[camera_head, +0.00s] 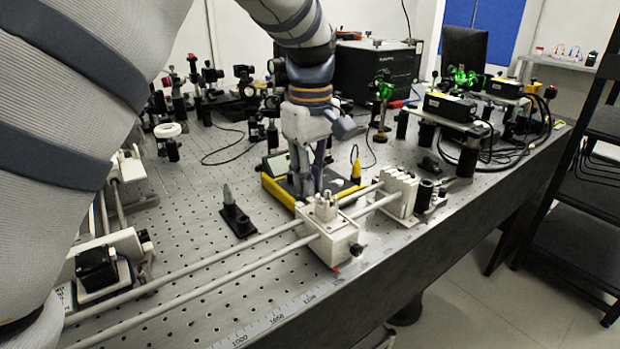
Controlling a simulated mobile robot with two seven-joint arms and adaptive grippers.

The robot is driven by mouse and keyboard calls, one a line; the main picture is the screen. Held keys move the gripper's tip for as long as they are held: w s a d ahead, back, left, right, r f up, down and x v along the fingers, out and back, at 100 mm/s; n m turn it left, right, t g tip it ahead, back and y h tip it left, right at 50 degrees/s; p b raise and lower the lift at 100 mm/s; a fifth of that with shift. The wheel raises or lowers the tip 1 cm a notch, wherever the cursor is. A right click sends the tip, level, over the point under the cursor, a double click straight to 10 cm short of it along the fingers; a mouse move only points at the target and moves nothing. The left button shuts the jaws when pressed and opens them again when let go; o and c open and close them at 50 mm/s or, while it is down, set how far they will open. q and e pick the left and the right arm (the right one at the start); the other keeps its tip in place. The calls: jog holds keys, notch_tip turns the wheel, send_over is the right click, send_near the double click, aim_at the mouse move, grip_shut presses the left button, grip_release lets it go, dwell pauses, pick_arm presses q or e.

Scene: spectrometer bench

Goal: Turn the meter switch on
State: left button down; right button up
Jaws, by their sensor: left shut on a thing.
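The meter (352,194) is a flat instrument with a yellow rim, lying on the optical table behind the white rail carriage. My left gripper (309,190) reaches down over the meter's face, fingers pointing down and close together. It is shut on what appears to be the meter switch, at the meter's face. The fingers and the carriage hide the switch, so its setting cannot be read. My right gripper is out of view.
A white carriage (333,240) on two long rails stands just in front of the meter. A small dark post holder (238,222) stands to its left. A yellow-tipped probe (356,168) stands behind the meter.

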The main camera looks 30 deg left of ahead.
pick_arm(q)
jog(key=m, duration=1.2)
dwell(0.6)
jog(key=c, duration=1.5)
grip_release()
jog(key=shift+c, duration=0.2)
notch_tip(320, 180, up, 12)
